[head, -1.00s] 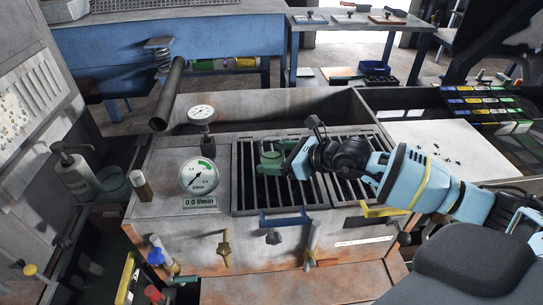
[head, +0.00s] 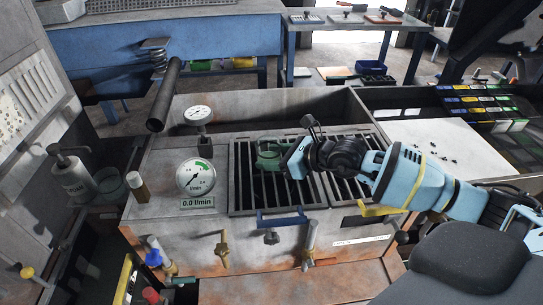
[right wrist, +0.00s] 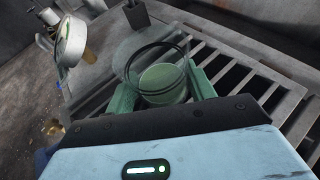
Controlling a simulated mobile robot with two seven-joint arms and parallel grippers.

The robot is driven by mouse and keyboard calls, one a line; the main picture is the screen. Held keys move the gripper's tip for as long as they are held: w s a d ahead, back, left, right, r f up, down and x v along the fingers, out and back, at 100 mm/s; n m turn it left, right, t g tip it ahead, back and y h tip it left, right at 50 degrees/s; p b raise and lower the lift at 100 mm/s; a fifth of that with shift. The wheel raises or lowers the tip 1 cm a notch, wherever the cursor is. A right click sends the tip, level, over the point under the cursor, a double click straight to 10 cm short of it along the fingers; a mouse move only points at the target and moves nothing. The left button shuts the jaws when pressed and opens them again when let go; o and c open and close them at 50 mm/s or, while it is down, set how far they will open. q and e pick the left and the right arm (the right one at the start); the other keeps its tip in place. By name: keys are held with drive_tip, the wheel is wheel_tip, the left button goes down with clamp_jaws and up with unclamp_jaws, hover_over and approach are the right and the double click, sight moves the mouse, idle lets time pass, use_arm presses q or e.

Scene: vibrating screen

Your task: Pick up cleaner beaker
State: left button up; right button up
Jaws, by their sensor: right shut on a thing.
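A clear beaker (right wrist: 160,72) with a green bottom or contents is between the two green fingers of my right gripper (right wrist: 162,88) in the right wrist view. The gripper is shut on it. In the head view my right gripper (head: 268,158) is over the left slotted grate (head: 243,190), reaching in from the right. The beaker is hard to make out there against the green fingers. I cannot tell whether its base touches the grate. My left gripper is not in view.
A round dial (head: 195,177) reading 0.0 l/min stands left of the grates. A small gauge (head: 198,114) and a dark pipe (head: 165,95) rise behind. A pump bottle (head: 75,182) and a translucent container (head: 111,183) stand far left. A white board (head: 440,145) lies right.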

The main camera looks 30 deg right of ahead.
sight(273, 146)
drive_tip(key=shift+r, duration=0.7)
wheel_tip(273, 146, up, 2)
drive_tip(key=shift+r, duration=0.15)
drive_tip(key=s+a+r+p, duration=0.1)
drive_tip(key=s+a, duration=0.8)
drive_tip(key=s, duration=0.4)
drive_tip(key=shift+a+r, duration=0.15)
drive_tip(key=shift+a, duration=0.1)
